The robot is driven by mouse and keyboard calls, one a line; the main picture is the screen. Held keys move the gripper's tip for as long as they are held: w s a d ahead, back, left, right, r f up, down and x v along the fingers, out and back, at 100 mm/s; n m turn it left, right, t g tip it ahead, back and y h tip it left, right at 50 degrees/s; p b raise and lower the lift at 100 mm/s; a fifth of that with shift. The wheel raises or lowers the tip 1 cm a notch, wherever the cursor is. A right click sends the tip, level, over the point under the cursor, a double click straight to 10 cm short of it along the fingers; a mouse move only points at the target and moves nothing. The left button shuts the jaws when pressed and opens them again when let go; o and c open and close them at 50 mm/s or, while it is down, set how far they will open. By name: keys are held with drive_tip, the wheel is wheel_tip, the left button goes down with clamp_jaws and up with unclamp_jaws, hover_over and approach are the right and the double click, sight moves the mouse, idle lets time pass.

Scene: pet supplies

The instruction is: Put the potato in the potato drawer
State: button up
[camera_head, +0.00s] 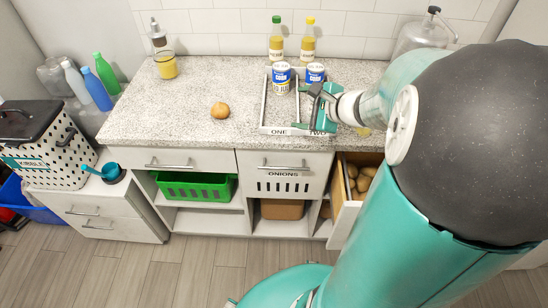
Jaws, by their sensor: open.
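A round, tan-brown potato (220,110) sits alone on the speckled countertop, left of the tray. A pulled-out drawer (345,208) at the right, partly behind my arm, holds several brown potatoes (359,178); no label shows on it from here. My gripper (313,108) is open with teal fingers, over the right part of the tray and well to the right of the lone potato. Nothing shows between its fingers. My arm hides the counter and cabinet at the far right.
A tray (265,107) marked ONE and TWO has two blue-and-white cans (281,78) at its back. Bottles (276,42) stand behind it; a soap dispenser (164,62) is at the back left. The ONIONS drawer (284,172) is shut. Counter around the potato is clear.

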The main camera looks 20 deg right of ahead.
drive_tip(key=s+a+r+n+g+y, duration=0.1)
drive_tip(key=s+a+r+n+g, duration=0.2)
drive_tip(key=a+n, duration=0.6)
drive_tip(key=s+a+r+n+g+h, duration=0.1)
drive_tip(key=s+a+n+h, duration=0.1)
drive_tip(key=s+a+n, duration=0.2)
drive_tip(key=s+a+r+n+g+h, duration=0.1)
drive_tip(key=s+a+n, duration=0.3)
drive_tip(key=s+n, duration=0.4)
drive_tip(key=shift+s+r+g+h, duration=0.2)
drive_tip(key=shift+s+g+h, duration=0.2)
drive_tip(key=shift+s+h, duration=0.2)
drive_tip(key=shift+o, duration=0.5)
drive_tip(key=shift+s+d+r+n+h, duration=0.2)
drive_tip(key=shift+s+n+h, duration=0.1)
drive_tip(key=shift+n, duration=0.2)
drive_tip(key=shift+w, duration=0.15)
